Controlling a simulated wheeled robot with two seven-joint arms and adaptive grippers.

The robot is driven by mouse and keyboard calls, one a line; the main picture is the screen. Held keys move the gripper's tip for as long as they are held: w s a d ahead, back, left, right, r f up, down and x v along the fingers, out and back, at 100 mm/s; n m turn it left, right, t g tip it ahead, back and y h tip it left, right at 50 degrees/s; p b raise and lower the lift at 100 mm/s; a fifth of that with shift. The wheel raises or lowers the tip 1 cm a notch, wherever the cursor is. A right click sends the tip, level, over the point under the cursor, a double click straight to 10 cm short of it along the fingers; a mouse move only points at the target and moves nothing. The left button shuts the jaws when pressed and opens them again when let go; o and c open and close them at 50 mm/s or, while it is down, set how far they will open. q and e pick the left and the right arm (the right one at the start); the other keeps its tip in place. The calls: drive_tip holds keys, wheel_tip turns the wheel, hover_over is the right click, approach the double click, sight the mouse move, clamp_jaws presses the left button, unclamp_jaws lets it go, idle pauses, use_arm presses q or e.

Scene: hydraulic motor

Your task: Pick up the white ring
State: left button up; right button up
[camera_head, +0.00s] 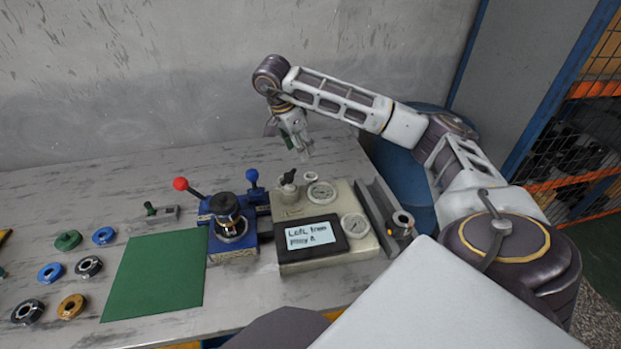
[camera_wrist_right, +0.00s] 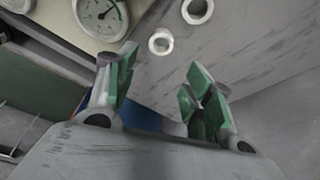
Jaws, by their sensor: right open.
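A small white ring (camera_head: 311,175) lies on the table just behind the gauge box in the head view. In the right wrist view a white ring (camera_wrist_right: 152,45) lies on the grey table near the box's edge, and a second pale ring (camera_wrist_right: 188,12) is partly cut off at the top edge. I cannot tell which of these the head view shows. My right gripper (camera_head: 303,151) hangs above the table behind the box, close to the ring. In the wrist view its green-padded fingers (camera_wrist_right: 157,82) are apart, with nothing between them. My left gripper is out of view.
The gauge box (camera_head: 285,259) has dials and a label screen. A blue valve unit (camera_head: 220,245) with red and blue levers stands left of it. A grey rail (camera_head: 372,205) runs along its right. A green mat (camera_head: 158,270) and several coloured rings lie left. The back left table is clear.

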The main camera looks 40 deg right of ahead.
drive_tip(key=shift+f, duration=0.15)
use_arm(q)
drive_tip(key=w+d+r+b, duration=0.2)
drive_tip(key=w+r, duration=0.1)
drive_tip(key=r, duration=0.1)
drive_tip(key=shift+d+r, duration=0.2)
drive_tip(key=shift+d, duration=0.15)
use_arm(e)
hover_over(306, 178)
drive_tip(key=shift+f, duration=4.05)
